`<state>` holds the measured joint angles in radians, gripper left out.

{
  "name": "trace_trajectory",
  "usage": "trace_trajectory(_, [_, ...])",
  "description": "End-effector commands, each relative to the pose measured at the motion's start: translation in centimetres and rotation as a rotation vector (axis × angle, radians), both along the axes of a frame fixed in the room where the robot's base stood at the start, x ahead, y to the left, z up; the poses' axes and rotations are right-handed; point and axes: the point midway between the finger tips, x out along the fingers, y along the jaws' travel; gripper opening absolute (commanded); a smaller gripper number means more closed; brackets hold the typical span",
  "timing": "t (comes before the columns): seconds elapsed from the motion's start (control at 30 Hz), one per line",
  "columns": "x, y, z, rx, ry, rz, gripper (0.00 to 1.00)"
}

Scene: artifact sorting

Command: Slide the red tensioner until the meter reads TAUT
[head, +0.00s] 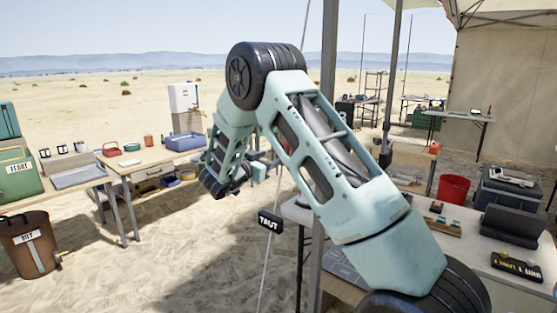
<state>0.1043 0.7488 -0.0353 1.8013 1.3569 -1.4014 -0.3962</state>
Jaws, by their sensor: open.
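A small black plate with white letters reading "TAUT" (270,221) hangs at a thin pale guy line (266,262). The line slants up past my arm to the top of the picture. I cannot make out the red tensioner; my arm covers part of the line above the plate. My gripper (267,163) is open, near the line and above the plate, partly hidden behind my arm link. I cannot tell whether it touches anything.
A grey pole (325,60) stands just right of the line. Wooden tables (140,158) with trays stand at the left, beside a brown bin (30,245). A white table (480,262) with cases is at the right, with a red bucket (453,190) behind. Sand is open at centre left.

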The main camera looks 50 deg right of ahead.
Motion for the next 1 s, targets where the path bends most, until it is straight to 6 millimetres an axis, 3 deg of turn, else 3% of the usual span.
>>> trace_trajectory(0.1, [-0.3, 2.5, -0.2, 0.000, -0.001, 0.002, 0.53])
trace_trajectory(0.33, [-0.7, 5.3, -0.1, 0.000, 0.000, 0.000, 0.53])
trace_trajectory(1.0, [-0.8, 5.7, 0.0, 0.000, 0.001, -0.001, 0.53])
